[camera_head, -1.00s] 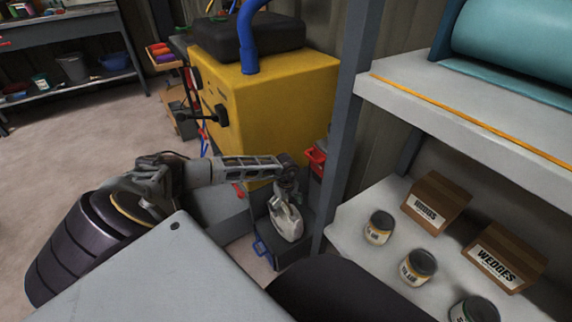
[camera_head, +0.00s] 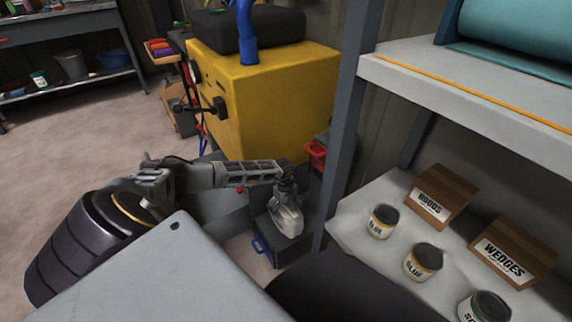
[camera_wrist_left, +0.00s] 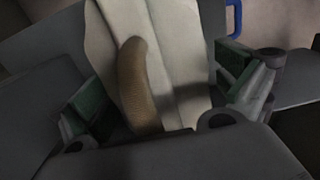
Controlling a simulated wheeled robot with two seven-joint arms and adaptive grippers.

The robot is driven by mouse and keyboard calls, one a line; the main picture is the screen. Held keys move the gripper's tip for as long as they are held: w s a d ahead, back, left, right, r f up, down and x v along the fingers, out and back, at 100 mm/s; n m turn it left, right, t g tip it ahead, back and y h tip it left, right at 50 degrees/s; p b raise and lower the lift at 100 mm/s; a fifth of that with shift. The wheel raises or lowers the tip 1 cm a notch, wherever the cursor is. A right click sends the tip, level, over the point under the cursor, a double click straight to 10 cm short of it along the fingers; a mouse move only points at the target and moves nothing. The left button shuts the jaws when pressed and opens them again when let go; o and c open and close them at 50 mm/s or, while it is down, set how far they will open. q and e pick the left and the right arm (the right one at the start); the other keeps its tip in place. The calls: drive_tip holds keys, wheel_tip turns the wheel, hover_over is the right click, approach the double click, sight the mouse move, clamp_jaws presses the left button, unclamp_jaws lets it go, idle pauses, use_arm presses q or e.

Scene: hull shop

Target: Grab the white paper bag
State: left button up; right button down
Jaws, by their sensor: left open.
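The white paper bag (camera_wrist_left: 185,45) fills the middle of the left wrist view, with a thick brown handle (camera_wrist_left: 140,80) standing up in front of it. My left gripper (camera_wrist_left: 162,85) is open, its green-padded fingers on either side of the bag and handle. I cannot tell whether either pad touches the bag. In the head view my left gripper (camera_head: 287,212) points down over a dark box with a blue handle (camera_head: 262,246). The bag cannot be clearly told apart from the pale gripper there. My right gripper is not in view.
A yellow machine (camera_head: 270,100) stands behind the arm. A grey shelf post (camera_head: 345,150) rises close to the right of the gripper. The lower shelf (camera_head: 365,205) holds cans and two cardboard boxes. A red-handled box (camera_head: 316,155) is beside the post. Open floor lies left.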

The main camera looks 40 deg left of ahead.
sight(285, 205)
use_arm(q)
drive_tip(key=c, duration=0.8)
drive_tip(key=shift+r, duration=0.2)
drive_tip(key=shift+r+p, duration=1.4)
drive_tip(key=shift+r, duration=0.2)
drive_tip(key=w+d, duration=0.1)
drive_tip(key=d, duration=0.5)
drive_tip(key=w+d, duration=0.1)
drive_tip(key=d, duration=0.4)
drive_tip(key=w+d+b, duration=0.1)
drive_tip(key=w+d, duration=0.1)
drive_tip(key=d, duration=0.4)
drive_tip(key=shift+d, duration=0.3)
